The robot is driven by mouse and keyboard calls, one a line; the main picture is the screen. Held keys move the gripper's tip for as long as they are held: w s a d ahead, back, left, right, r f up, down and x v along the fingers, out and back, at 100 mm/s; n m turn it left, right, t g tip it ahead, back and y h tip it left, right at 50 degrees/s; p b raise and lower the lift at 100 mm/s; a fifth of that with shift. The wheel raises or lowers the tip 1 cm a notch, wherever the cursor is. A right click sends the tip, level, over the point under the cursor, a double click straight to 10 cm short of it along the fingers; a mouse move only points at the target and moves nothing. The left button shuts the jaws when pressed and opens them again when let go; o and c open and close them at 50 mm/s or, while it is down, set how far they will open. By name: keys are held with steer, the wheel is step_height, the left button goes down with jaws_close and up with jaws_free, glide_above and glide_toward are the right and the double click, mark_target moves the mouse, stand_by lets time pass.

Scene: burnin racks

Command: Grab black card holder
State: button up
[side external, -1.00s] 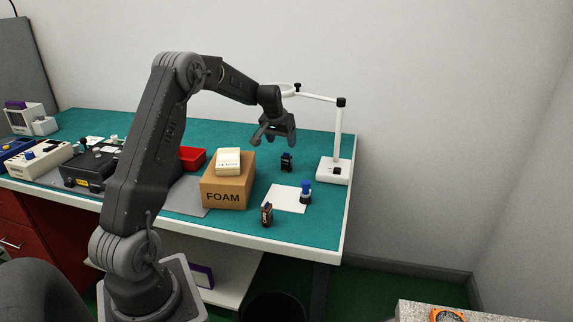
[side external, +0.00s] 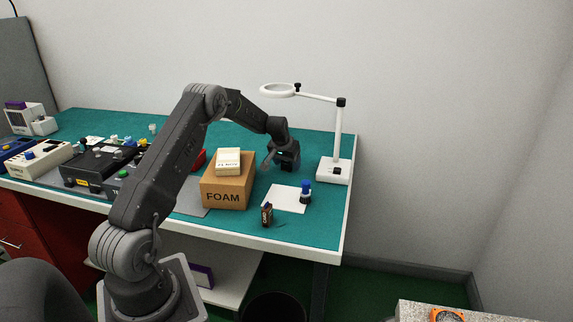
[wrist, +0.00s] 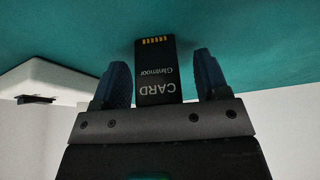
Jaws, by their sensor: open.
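The black card holder shows in the wrist view as a flat black card-like piece (wrist: 156,62) with gold contacts and the word CARD. It lies between the two blue-padded fingers of my gripper (wrist: 161,68), with visible gaps on both sides. My gripper is open around it, not clamped on it. In the side view my gripper (side external: 280,161) is low over the teal bench, right of the FOAM box, and hides most or all of the holder.
A white magnifier lamp base (side external: 334,171) stands close on the right. The FOAM box (side external: 228,190) with a pale box (side external: 228,160) on top is left. A white sheet (side external: 283,199), a blue-capped bottle (side external: 305,193) and a small dark item (side external: 267,214) are in front.

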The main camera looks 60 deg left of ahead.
steer(key=shift+c, duration=0.2)
steer(key=c, duration=1)
steer(key=shift+o, duration=0.2)
steer(key=shift+r, duration=0.1)
